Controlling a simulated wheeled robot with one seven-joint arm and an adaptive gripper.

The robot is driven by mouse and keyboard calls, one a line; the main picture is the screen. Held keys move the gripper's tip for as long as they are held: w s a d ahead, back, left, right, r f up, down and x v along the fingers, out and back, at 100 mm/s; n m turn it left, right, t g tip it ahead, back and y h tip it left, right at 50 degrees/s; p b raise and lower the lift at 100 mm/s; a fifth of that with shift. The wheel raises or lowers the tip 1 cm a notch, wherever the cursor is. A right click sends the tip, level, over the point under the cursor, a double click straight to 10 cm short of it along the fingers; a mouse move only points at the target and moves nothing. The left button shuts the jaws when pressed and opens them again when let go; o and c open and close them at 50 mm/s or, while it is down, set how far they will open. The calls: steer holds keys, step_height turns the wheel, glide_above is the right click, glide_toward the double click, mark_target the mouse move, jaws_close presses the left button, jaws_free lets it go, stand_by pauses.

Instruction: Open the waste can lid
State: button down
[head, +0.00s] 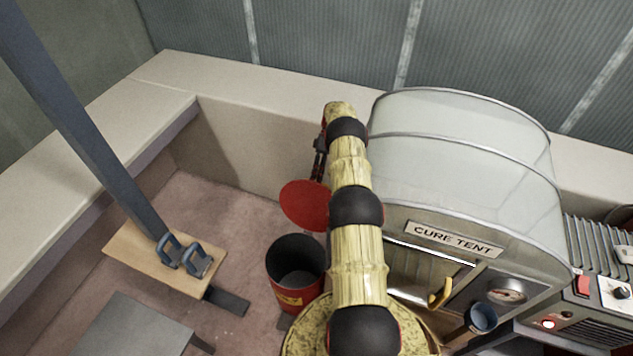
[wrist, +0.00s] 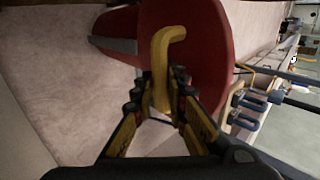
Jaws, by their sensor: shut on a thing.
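The waste can (head: 290,290) is a red bin with a dark, open mouth, standing on the floor left of my arm in the head view. Its round red lid (head: 304,204) is raised and stands tilted up behind the mouth. In the wrist view the lid (wrist: 205,50) fills the upper middle, with the red can body (wrist: 115,35) to its left. A yellow hooked handle (wrist: 162,62) is on the lid. My gripper (wrist: 163,98) is shut on this handle. In the head view my gripper (head: 319,160) is mostly hidden behind my arm.
A wooden board (head: 150,255) with dark clamps (head: 185,256) is at left, near a slanted post (head: 80,115). A pale ledge (head: 225,90) runs behind. Floor between is clear.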

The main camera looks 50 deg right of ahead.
steer(key=shift+d+f, duration=0.35)
steer(key=c, duration=2.2)
jaws_free()
steer(key=shift+o, duration=0.7)
steer(key=shift+d+f, duration=0.15)
steer(key=shift+d, duration=0.05)
steer(key=o, duration=0.3)
steer(key=shift+w+a+r, duration=0.1)
steer(key=shift+w+r, duration=0.05)
steer(key=shift+r, duration=0.15)
step_height(320, 180, up, 10)
